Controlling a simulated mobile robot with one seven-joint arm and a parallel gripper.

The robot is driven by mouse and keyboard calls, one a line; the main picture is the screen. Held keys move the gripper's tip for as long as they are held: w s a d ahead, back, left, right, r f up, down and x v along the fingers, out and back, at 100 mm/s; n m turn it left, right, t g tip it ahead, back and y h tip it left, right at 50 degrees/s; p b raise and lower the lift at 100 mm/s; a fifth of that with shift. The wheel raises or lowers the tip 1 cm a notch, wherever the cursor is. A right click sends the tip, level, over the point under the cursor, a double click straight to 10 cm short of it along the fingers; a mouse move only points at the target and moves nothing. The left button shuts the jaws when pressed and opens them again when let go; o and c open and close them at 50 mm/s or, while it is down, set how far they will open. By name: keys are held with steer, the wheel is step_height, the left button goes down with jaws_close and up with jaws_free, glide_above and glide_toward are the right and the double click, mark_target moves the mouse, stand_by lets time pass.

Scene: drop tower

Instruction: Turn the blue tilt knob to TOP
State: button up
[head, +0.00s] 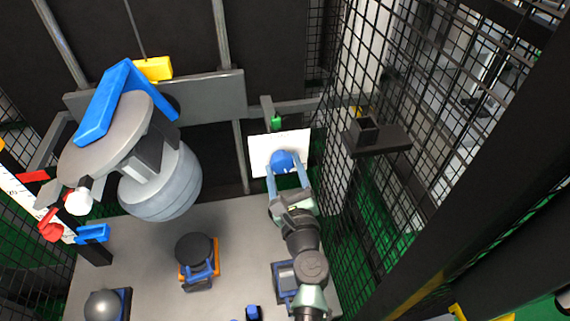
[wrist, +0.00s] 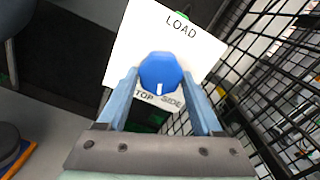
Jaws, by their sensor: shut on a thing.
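The blue tilt knob (head: 281,159) sits on a white panel (head: 300,140) at the back, right of centre in the head view. In the wrist view the knob (wrist: 158,70) carries a white pointer mark facing down the picture, between the words TOP and SIDE. LOAD is printed on the opposite side of the panel (wrist: 122,50). My gripper (head: 286,170) reaches the knob from the front, its blue fingers on either side. In the wrist view my gripper (wrist: 160,80) is shut on the knob. The fingers partly cover the panel's lower edge.
Black wire mesh (head: 345,100) stands close on the right, with a dark bracket (head: 378,138) on it. A large grey drum (head: 160,190) with a blue bracket (head: 105,100) hangs at the left. A black round piece on an orange-edged base (head: 195,250) stands on the grey floor.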

steer(key=shift+a+m+p, duration=0.1)
steer(key=shift+m+p, duration=0.55)
steer(key=shift+m, duration=1.35)
steer(key=o, duration=1.4)
steer(key=s, duration=0.4)
steer(key=s+d, duration=0.1)
steer(key=s, duration=0.3)
steer(key=s+d, duration=0.1)
steer(key=s, duration=0.3)
steer(key=shift+s+d, duration=0.25)
steer(key=shift+s, duration=0.15)
